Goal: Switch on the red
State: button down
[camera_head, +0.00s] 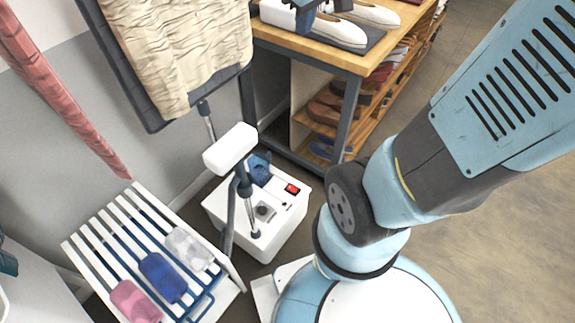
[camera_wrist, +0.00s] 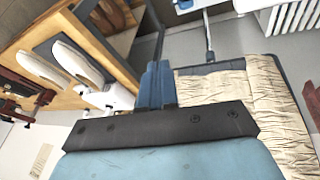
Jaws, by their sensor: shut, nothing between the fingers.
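The red switch (camera_head: 292,188) is a small rocker on the top of a white floor-standing box (camera_head: 255,215) in the head view. The box also carries a grey dial, a dark blue part and an upright pole with a white head (camera_head: 230,149). I cannot tell the switch's position. My gripper (camera_wrist: 157,85) shows in the wrist view with its blue fingers together and nothing held. It is up by the shoe table and the hanging cream cloth, well away from the switch. The switch does not show in the wrist view.
A cream cloth (camera_head: 180,45) hangs on a dark board left of the wooden shoe table (camera_head: 345,60). A white slatted bench (camera_head: 90,240) with pink, blue and grey pads stands left of the box. The pole rises close beside the switch. Open floor lies right.

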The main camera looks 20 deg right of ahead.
jog(key=w+d+f+n+g, duration=0.15)
jog(key=w+f+n, duration=0.35)
jog(key=w+f, duration=0.65)
jog(key=w+d+f+n+g, duration=0.15)
jog(key=w+f+n, duration=0.4)
jog(key=f, duration=1.15)
jog(key=n+g, duration=0.3)
jog(key=n, duration=0.7)
send_over(296, 190)
jog(key=w+a, duration=0.1)
jog(key=w, duration=0.1)
notch_tip(296, 190, down, 36)
jog(key=shift+s+a+r, duration=0.2)
jog(key=shift+r, duration=0.05)
jog(key=f, duration=0.4)
jog(key=s+f, duration=0.1)
jog(key=f, duration=0.4)
jog(key=d+f, duration=0.1)
jog(key=f, duration=0.4)
jog(key=shift+s, duration=0.2)
